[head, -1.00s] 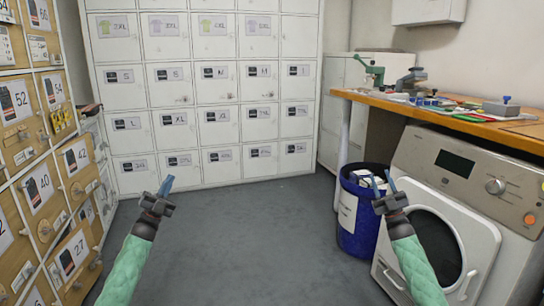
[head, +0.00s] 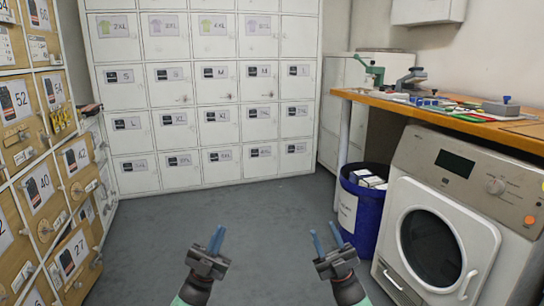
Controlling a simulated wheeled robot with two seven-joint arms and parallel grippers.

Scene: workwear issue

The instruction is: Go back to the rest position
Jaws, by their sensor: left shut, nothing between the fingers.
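My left gripper (head: 216,236) is low in the middle of the head view, over the grey floor. Its blue fingers are together and nothing is between them. My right gripper (head: 325,233) is to the right of it at about the same height in the picture. Its blue fingers stand apart with floor showing between them, and it is empty. Both grippers point away from me, and neither appears to touch anything.
White lockers (head: 190,105) stand at the back, and wooden numbered lockers (head: 35,165) line the left. At right are a blue bin (head: 366,222), a washing machine (head: 455,210) and a wooden workbench (head: 455,118) with tools. The middle floor (head: 250,215) is clear.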

